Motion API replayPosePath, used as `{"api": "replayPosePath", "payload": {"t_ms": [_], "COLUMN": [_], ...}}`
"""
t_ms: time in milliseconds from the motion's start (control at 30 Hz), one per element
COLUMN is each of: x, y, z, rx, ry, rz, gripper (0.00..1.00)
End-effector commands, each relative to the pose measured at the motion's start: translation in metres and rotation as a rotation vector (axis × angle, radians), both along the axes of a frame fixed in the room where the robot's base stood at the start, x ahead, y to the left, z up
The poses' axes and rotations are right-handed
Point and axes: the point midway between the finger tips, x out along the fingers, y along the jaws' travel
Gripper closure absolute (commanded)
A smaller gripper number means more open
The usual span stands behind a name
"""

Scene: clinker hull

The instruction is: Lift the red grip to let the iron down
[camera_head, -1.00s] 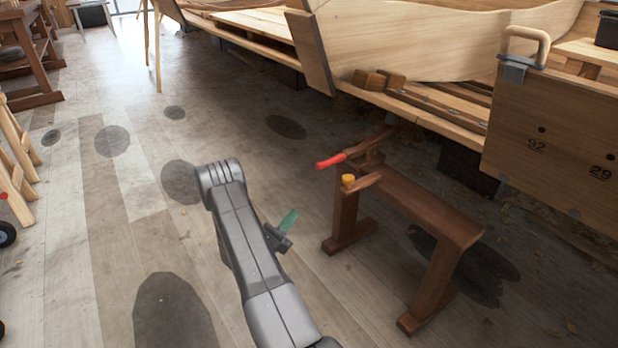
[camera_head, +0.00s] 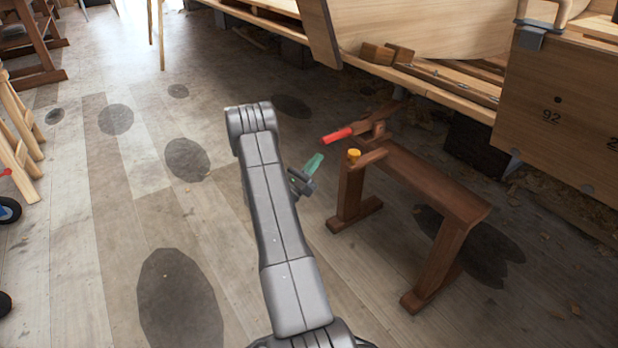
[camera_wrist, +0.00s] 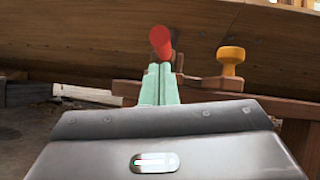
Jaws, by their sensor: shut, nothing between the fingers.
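In the wrist view the red grip (camera_wrist: 161,41) points toward the camera, just above and beyond the green fingertips. My gripper (camera_head: 314,163), with green fingers, is below and left of the red grip in the head view. In the wrist view its fingers (camera_wrist: 159,85) are together and hold nothing. A gap between fingertips and grip shows in the head view. I cannot make out the iron.
A yellow knob (camera_head: 354,155) stands on the bench end beside the grip, and to its right in the wrist view (camera_wrist: 231,56). The wooden hull (camera_head: 420,30) and a numbered board (camera_head: 560,105) are behind.

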Motion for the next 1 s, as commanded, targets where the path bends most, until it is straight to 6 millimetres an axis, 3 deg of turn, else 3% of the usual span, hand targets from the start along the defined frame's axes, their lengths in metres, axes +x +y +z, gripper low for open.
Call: {"api": "replayPosePath", "payload": {"t_ms": [233,667,1000], "x": [0.005,0.005,0.004], "y": [-0.001,-0.001,0.0], "z": [0.017,0.02,0.052], "rx": [0.0,0.005,0.178], "ry": [-0.001,0.003,0.125], "rz": [-0.002,-0.001,-0.003], "gripper": [1.0,1.0,1.0]}}
